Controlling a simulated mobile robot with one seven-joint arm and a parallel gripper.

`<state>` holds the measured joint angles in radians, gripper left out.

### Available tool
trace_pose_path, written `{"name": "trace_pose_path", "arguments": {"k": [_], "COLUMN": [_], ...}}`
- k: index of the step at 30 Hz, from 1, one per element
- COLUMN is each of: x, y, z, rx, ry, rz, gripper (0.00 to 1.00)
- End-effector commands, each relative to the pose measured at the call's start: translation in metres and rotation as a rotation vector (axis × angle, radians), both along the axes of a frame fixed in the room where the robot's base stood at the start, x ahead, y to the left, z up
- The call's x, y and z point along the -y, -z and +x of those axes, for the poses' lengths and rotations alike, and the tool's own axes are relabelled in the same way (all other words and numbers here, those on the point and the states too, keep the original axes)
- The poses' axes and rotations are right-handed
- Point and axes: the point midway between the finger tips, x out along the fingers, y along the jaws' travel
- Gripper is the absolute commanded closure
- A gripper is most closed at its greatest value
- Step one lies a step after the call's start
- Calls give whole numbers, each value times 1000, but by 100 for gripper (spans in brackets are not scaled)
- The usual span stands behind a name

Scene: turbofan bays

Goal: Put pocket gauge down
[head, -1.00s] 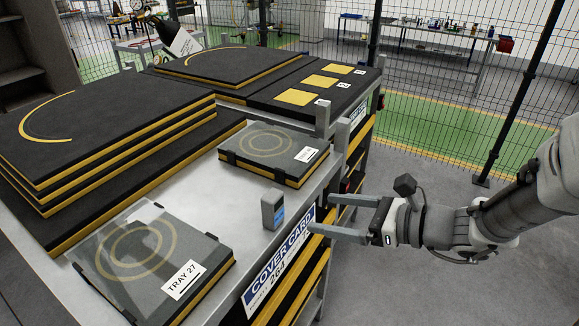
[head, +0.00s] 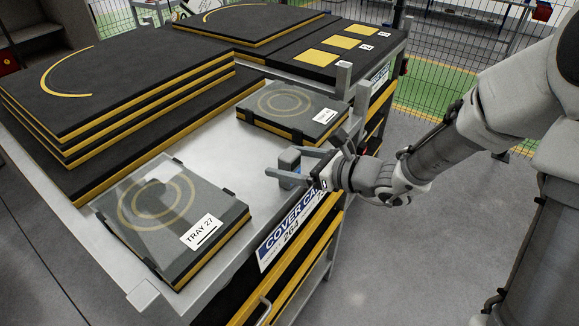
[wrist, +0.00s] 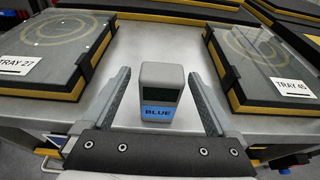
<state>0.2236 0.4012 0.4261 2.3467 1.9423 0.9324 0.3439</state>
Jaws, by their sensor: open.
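The pocket gauge (head: 289,160), a small grey block with a dark screen and a blue label reading "BLUE", stands upright on the bare metal top of the cover cart (head: 232,157). In the wrist view the gauge (wrist: 161,95) is between the two fingers, with a gap on each side. My gripper (head: 281,161) is open and reaches in from the cart's right edge; it also shows in the wrist view (wrist: 160,76). In the head view the near finger hides the lower part of the gauge.
Tray 27 (head: 210,232) lies at the near left of the gauge and tray 45 (head: 317,115) lies beyond it. Stacked black and yellow foam slabs (head: 120,90) fill the left. A strip of metal top between the trays is clear.

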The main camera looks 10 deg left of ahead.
Motion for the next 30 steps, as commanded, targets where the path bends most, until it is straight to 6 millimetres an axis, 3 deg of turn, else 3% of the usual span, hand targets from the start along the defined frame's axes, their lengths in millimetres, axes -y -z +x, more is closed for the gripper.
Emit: {"name": "trace_pose_path", "arguments": {"k": [6,15,30], "x": [-24,-27,-27], "y": [7,9,9], "z": [10,12,12], "rx": [0,0,1], "ry": [-3,0,-1], "rz": [1,1,1], "gripper": [7,7,98]}}
